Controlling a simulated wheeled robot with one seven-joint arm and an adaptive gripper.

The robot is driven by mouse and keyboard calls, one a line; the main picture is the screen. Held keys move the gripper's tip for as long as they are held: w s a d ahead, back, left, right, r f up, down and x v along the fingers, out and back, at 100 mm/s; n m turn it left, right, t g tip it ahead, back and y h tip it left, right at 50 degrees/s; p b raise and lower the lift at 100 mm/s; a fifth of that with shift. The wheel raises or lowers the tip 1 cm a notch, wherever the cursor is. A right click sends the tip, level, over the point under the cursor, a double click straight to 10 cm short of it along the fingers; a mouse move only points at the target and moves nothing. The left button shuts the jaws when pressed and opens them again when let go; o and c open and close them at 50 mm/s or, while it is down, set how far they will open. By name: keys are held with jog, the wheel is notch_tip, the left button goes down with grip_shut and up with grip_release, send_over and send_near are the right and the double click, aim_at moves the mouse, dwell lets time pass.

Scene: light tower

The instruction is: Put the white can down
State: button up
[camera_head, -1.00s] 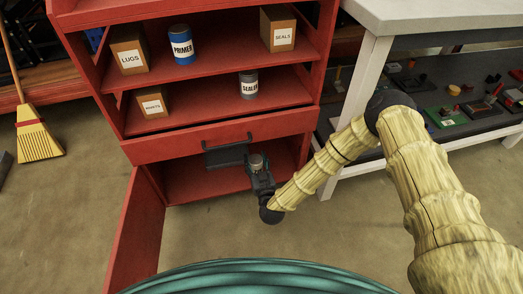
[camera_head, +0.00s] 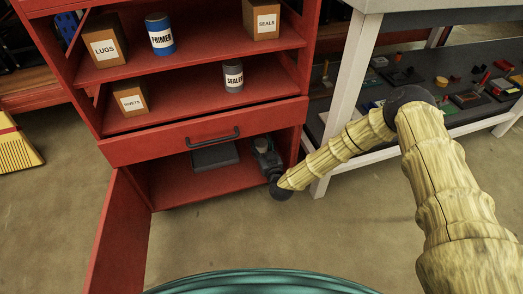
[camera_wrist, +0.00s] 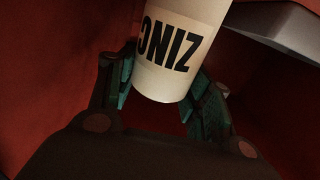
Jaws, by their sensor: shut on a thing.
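The white can, labelled ZINC (camera_wrist: 172,50), fills the upper middle of the wrist view, between the two fingers of my gripper (camera_wrist: 165,85). The fingers are shut on its sides. In the head view my gripper (camera_head: 264,152) is inside the open lower compartment of the red cabinet (camera_head: 205,185), near its right wall. The can is hardly visible there, and I cannot tell whether its base touches the compartment floor.
A dark grey box (camera_head: 215,157) sits in the compartment left of my gripper. The drawer (camera_head: 200,135) is just above. The open door (camera_head: 112,235) stands at left. A sealer can (camera_head: 233,77), primer can (camera_head: 160,34) and several boxes stand on upper shelves. A white-legged workbench (camera_head: 338,95) is at right.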

aim_at(263, 154)
jog(key=shift+f+b, duration=0.35)
jog(key=shift+f, duration=0.6)
jog(key=shift+d+f, duration=0.1)
jog(key=shift+f, duration=0.45)
jog(key=o, duration=1.3)
jog(key=shift+f+b, duration=0.2)
jog(key=shift+b, duration=0.15)
jog(key=shift+o, duration=0.2)
jog(key=shift+s+r+p, duration=0.15)
jog(key=shift+r+p, duration=0.2)
jog(key=shift+r, duration=0.15)
jog(key=p+v, duration=0.5)
jog(key=v, duration=0.6)
jog(key=shift+s+r+p, duration=0.25)
jog(key=shift+s+p, duration=0.05)
jog(key=shift+p, duration=0.1)
jog(key=shift+d, duration=0.15)
